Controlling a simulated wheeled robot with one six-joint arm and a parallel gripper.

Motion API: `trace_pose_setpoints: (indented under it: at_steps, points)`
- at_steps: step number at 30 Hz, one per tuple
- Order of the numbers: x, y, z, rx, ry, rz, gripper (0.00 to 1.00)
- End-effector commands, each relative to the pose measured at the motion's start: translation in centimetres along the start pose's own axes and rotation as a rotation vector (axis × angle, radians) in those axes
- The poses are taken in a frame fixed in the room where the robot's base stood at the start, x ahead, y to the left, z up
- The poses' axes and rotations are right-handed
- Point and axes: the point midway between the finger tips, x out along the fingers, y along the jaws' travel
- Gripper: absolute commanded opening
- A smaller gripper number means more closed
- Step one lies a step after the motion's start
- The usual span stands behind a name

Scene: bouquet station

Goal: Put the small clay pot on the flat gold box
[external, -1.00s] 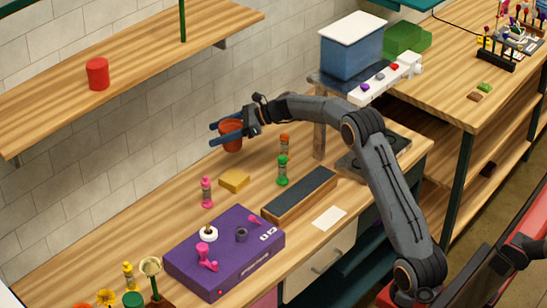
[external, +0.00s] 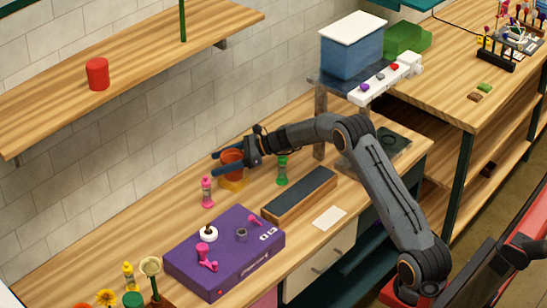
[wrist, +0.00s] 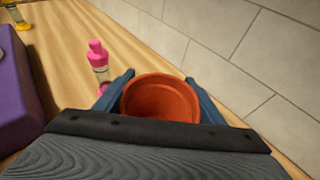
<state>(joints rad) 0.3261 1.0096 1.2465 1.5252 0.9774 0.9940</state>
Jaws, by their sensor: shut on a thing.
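The small clay pot (external: 232,158) is orange-brown and upright between the fingers of my gripper (external: 222,164), which is shut on it. In the wrist view the pot (wrist: 160,98) shows its open, empty mouth between the two blue fingers. The flat gold box (external: 233,184) lies on the bench directly below the pot in the external view, partly covered by the pot and a finger. I cannot tell whether the pot touches the box. The box is hidden in the wrist view.
A pink-capped bottle (external: 207,192) stands close to the left of the box; it also shows in the wrist view (wrist: 97,62). A green bottle (external: 282,171) stands to the right. A purple case (external: 224,262) lies in front. The tiled wall is behind.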

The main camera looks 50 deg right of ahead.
Motion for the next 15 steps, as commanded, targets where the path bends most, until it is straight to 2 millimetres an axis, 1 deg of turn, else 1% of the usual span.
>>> trace_pose_setpoints:
  at_steps: [7, 11, 12, 14, 15]
  points:
    - [0.04, -0.04, 0.02, -0.002, -0.001, -0.001, 0.35]
    - [0.19, -0.05, -0.33, -0.002, -0.001, 0.000, 0.35]
    - [0.18, -0.02, -0.34, -0.001, -0.001, 0.000, 0.68]
    - [0.16, -0.02, -0.31, -0.001, -0.001, 0.000, 0.79]
    - [0.15, -0.02, -0.30, -0.001, -0.001, 0.000, 0.82]
